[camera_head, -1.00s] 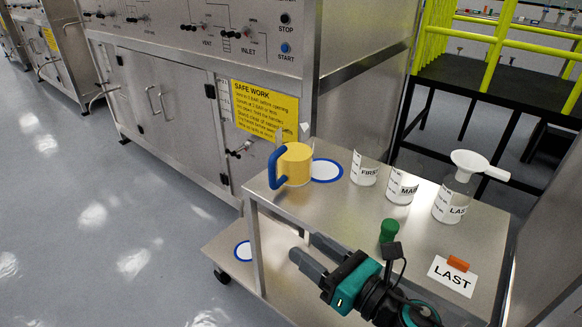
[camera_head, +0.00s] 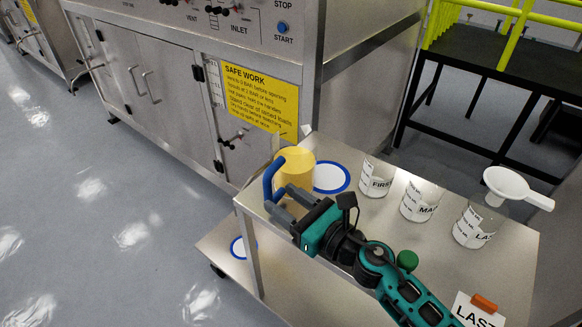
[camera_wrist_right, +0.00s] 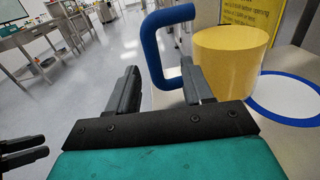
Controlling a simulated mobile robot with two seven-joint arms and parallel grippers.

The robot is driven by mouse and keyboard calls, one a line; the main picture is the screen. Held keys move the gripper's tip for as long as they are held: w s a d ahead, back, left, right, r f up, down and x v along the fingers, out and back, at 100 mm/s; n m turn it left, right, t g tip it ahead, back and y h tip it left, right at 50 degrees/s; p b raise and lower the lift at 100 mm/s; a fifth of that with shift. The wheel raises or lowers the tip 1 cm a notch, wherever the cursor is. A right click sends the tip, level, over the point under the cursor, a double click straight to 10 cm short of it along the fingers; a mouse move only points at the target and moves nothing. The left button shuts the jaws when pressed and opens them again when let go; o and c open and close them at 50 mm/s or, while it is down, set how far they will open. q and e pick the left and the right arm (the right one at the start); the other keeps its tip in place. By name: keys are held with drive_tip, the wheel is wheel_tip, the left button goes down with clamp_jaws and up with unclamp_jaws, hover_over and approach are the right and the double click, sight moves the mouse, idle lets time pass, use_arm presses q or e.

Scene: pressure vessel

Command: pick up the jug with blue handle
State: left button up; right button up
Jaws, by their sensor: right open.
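The yellow jug (camera_head: 298,170) with the blue handle (camera_head: 272,178) stands upright on the metal cart top, near its left corner. Its handle faces left in the head view. My right gripper (camera_head: 281,209) is open and empty, just in front of the handle. In the right wrist view, the blue handle (camera_wrist_right: 150,50) shows largely between the open fingers of the right gripper (camera_wrist_right: 160,85). The right finger covers part of the handle's lower end. The yellow body (camera_wrist_right: 232,58) is to the right of the fingers. Dark gripper fingers (camera_wrist_right: 22,150), probably my left gripper's, show at the left edge.
A blue-ringed white disc (camera_head: 331,177) lies beside the jug. Labelled clear beakers (camera_head: 420,201) stand to its right, and a white funnel (camera_head: 507,184) is above the last one. A steel cabinet (camera_head: 180,90) stands behind the cart.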

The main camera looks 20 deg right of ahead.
sight(272, 196)
drive_tip(key=shift+a+p+x, duration=0.2)
drive_tip(key=shift+p+x, duration=0.05)
drive_tip(key=shift+x, duration=1.35)
drive_tip(key=shift+a+p+x, duration=0.15)
drive_tip(key=shift+p+x, duration=0.1)
drive_tip(key=shift+x, duration=1.3)
drive_tip(key=shift+s, duration=0.2)
clamp_jaws()
drive_tip(key=shift+r, duration=0.1)
